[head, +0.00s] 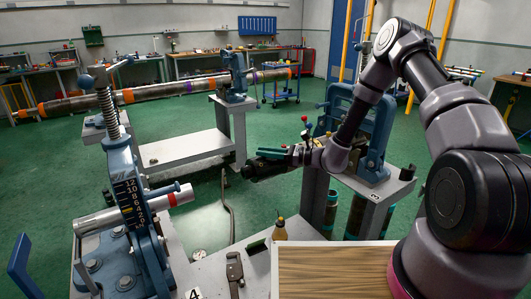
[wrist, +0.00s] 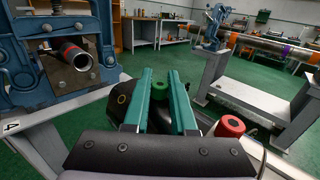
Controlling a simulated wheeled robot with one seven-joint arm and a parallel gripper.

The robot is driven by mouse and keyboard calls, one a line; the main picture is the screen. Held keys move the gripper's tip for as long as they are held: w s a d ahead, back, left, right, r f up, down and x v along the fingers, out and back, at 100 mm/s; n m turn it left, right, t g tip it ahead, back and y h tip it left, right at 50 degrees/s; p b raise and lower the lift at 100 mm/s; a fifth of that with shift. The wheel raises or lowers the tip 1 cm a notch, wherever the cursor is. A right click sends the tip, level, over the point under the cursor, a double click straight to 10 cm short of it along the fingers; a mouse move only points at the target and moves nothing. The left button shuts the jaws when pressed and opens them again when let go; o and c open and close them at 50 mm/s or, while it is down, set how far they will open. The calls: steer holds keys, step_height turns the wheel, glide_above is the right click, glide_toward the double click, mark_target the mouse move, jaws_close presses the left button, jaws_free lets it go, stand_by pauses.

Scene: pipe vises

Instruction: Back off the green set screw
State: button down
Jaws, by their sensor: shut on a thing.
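The green set screw (wrist: 160,90) has a round green head with a dark hole in its middle. In the wrist view it sits between the tips of my two green fingers. My gripper (wrist: 161,95) is shut on it; it also shows in the head view (head: 268,155), pointing left above the floor. The screw itself is too small to make out in the head view. A dark rounded body (wrist: 119,103) lies behind and below my fingers. A round red knob (wrist: 229,126) stands just right of my right finger.
A blue vise (head: 125,255) holding a red-banded pipe (head: 178,196) stands front left; it is also at left in the wrist view (wrist: 30,75). A second blue vise (head: 372,125) stands behind my arm. Green floor is open.

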steer(key=c, duration=0.7)
jaws_free()
steer(key=shift+c, duration=0.2)
steer(key=v, duration=1)
steer(key=shift+d, duration=0.35)
steer(key=shift+s, duration=0.1)
